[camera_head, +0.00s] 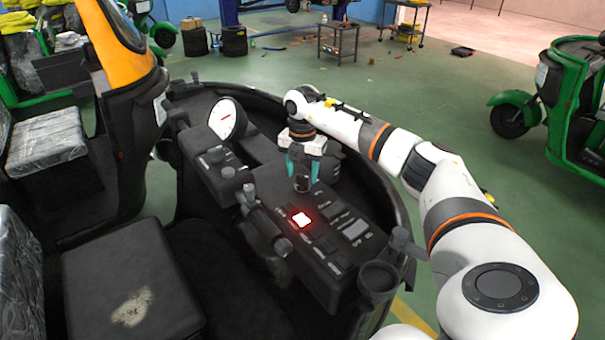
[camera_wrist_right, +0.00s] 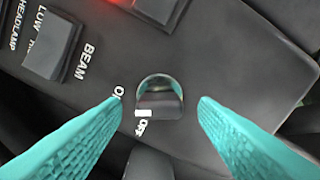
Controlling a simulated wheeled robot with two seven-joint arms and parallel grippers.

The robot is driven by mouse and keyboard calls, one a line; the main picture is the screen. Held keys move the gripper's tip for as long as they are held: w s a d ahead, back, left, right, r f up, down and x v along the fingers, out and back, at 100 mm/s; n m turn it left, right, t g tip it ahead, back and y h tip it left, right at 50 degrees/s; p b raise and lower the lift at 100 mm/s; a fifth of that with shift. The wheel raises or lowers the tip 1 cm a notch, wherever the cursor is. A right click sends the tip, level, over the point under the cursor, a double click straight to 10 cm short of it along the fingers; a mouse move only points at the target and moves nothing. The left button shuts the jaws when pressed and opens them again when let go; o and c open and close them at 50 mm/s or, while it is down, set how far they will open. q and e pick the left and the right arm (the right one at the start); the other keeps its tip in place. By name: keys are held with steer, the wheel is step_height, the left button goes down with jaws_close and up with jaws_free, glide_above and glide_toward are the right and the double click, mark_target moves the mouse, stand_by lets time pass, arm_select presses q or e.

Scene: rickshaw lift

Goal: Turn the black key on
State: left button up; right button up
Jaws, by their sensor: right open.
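The black key (camera_wrist_right: 160,104) sits in a round switch on the dark dashboard panel (camera_wrist_right: 225,60) in the right wrist view. A white mark on its left side lies beside the letters OFF; the partly covered ON label is further left. My right gripper (camera_head: 303,172) is over the panel in the head view, its teal fingers pointing down. In the right wrist view its fingers stand open on the left and right of the key, with a gap on each side. My left gripper is not in view.
A lit red-white button (camera_head: 301,218) glows on the panel. A handlebar grip (camera_head: 266,228) lies to its left, and a round white gauge (camera_head: 227,119) stands further back. The black seat (camera_head: 125,285) is at lower left. A green vehicle (camera_head: 570,115) stands at right.

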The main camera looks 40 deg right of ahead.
mark_target(302, 176)
step_height(302, 176, up, 11)
steer(key=b, duration=0.2)
steer(key=shift+b, duration=0.3)
